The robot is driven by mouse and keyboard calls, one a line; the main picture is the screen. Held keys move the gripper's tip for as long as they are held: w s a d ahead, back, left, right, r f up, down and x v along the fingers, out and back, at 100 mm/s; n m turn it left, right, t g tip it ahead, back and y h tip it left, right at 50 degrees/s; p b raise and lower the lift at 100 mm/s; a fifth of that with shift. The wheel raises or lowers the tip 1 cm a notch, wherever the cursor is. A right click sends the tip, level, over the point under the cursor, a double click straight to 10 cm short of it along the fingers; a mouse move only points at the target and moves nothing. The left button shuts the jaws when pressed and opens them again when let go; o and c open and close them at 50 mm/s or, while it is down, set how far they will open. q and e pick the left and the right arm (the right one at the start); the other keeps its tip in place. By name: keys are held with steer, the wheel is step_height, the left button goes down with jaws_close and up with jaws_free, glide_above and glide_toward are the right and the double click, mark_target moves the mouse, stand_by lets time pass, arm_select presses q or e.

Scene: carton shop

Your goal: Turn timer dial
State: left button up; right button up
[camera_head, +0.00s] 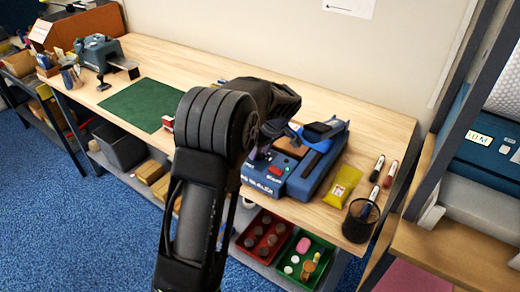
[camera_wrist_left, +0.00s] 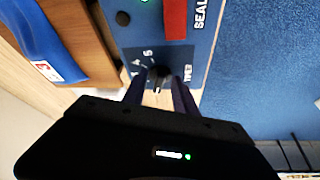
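The blue sealing machine (camera_head: 308,180) stands on the wooden bench, with a red part and white lettering on its front panel. In the left wrist view, its timer dial (camera_wrist_left: 158,74) is a small black knob with a white mark, set among printed numbers beside the word TIMER. My left gripper (camera_wrist_left: 159,88) is at the panel, with one dark finger on each side of the dial. A gap seems to show between the fingers and the knob; contact is not clear. In the head view, my left arm hides the dial and fingertips. My right gripper is not in view.
On the bench, a yellow packet (camera_head: 342,186), markers and a black mesh cup (camera_head: 360,220) stand right of the machine. A green mat (camera_head: 140,105) lies to the left. Red (camera_head: 265,236) and green (camera_head: 305,262) trays sit on the shelf below.

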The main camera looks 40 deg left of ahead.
arm_select(q)
jaws_close()
stand_by(0.3)
stand_by(0.4)
steer(key=shift+s+f+m+t+b, duration=0.15)
steer(key=shift+m+t+b, duration=0.25)
steer(key=shift+m+b, duration=0.65)
steer(key=shift+s+a+m+t+h+b, duration=0.15)
steer(key=shift+m+t+h+b, duration=0.2)
steer(key=shift+m+b, duration=0.7)
steer(key=m, duration=0.1)
steer(key=m+t+h+b, duration=0.1)
steer(key=m, duration=0.2)
steer(key=shift+s+a+m+b, duration=0.1)
steer(key=shift+a+m+b, duration=0.15)
steer(key=shift+m+b, duration=0.05)
steer(key=m, duration=0.1)
steer(key=m+h+b, duration=0.1)
steer(key=m, duration=0.1)
steer(key=m+t+h, duration=0.1)
steer(key=m, duration=0.1)
steer(key=shift+s+a+b, duration=0.1)
steer(key=shift+a+b, duration=0.2)
steer(key=shift+r+m+h, duration=0.2)
steer(key=shift+m+h, duration=0.05)
steer(key=shift+m, duration=0.05)
